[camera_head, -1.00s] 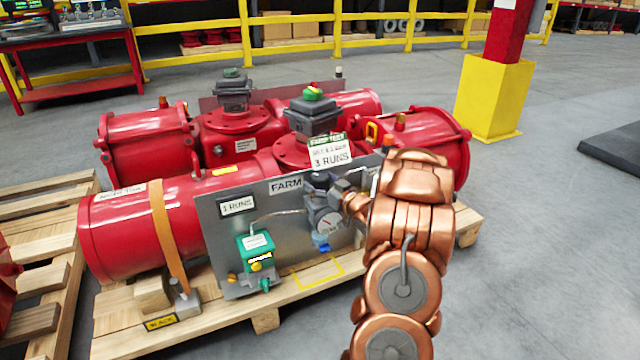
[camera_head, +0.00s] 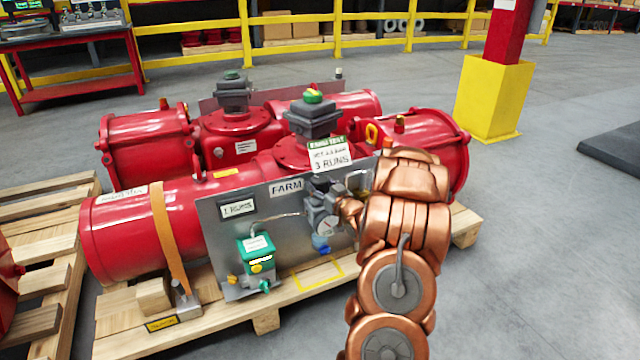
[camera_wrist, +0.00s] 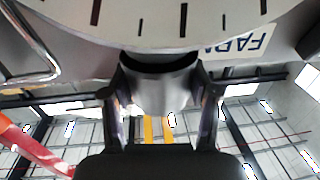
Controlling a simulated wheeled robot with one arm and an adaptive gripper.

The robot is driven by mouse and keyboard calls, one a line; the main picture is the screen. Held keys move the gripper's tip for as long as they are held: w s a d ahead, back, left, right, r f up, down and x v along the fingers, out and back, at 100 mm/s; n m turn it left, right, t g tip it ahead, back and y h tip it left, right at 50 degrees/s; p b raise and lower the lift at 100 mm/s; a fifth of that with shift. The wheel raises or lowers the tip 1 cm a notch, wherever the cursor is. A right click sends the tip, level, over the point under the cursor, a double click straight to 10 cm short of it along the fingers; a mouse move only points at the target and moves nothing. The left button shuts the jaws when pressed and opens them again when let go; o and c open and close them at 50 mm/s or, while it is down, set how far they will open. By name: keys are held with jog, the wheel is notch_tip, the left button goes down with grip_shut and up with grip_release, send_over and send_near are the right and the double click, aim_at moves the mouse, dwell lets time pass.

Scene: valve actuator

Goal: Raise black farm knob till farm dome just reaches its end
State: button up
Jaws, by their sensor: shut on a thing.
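The grey panel (camera_head: 228,215) with the FARM label (camera_head: 286,186) stands before the front red actuator. In the wrist view my gripper (camera_wrist: 160,92) is shut on the dark farm knob (camera_wrist: 158,84), one finger on each side. In the head view my gripper (camera_head: 330,192) is at the regulator on the panel's right, and the knob is hidden there. The white gauge face (camera_wrist: 190,14) fills the wrist view's top edge. The farm dome (camera_head: 313,95), mostly green with some yellow, sits on the grey box on top of the front actuator.
A green device (camera_head: 256,250) with a yellow tag is on the panel's left. The wooden pallet (camera_head: 220,318) lies beneath. Open floor (camera_head: 540,250) is to the right.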

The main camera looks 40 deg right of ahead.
dwell(0.3)
jog(key=o, duration=1.2)
jog(key=v, duration=1.2)
jog(key=shift+a, duration=0.1)
jog(key=shift+w+r, duration=0.1)
jog(key=shift+r, duration=0.05)
